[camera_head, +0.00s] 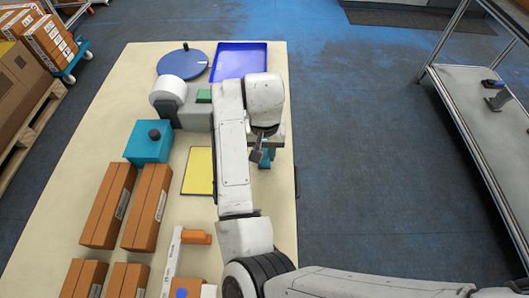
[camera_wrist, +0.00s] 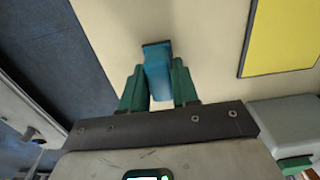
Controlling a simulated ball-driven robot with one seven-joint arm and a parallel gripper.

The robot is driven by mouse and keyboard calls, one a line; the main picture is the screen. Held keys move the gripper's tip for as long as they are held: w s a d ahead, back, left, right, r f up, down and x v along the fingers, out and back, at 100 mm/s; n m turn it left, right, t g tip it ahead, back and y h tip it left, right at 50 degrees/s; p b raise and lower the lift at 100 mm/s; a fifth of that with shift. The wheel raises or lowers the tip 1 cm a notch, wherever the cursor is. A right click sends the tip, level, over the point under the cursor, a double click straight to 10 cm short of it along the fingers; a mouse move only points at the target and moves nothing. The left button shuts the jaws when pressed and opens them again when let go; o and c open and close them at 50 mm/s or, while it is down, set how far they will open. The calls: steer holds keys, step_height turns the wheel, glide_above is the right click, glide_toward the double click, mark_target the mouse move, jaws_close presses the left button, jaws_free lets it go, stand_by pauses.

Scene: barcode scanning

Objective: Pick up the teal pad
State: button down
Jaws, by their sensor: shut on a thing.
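A small teal-blue block, which I take to be the teal pad (camera_wrist: 157,66), is between the two green fingers of my gripper (camera_wrist: 157,92) in the wrist view. The fingers are shut on its sides, and its dark-edged end points away from the palm. Pale tabletop shows around it; I cannot tell whether it touches the table. In the head view my gripper is largely hidden behind my arm, near the table's right edge, with a bit of teal (camera_head: 265,160) showing below it.
The table (camera_head: 285,205) also carries a yellow panel (camera_head: 198,172), a teal box (camera_head: 150,142) with a black knob, a grey device (camera_head: 190,117), a blue tray (camera_head: 240,58), a blue disc (camera_head: 182,64) and several brown cartons (camera_head: 108,205). A metal shelf (camera_head: 480,110) stands at right.

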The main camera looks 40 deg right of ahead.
steer(key=shift+r, duration=0.6)
steer(key=s+r+p, duration=0.1)
steer(key=s+r, duration=1)
steer(key=s, duration=0.3)
steer(key=shift+a+r, duration=0.25)
steer(key=shift+a, duration=0.2)
steer(key=c, duration=1.4)
jaws_free()
jaws_close()
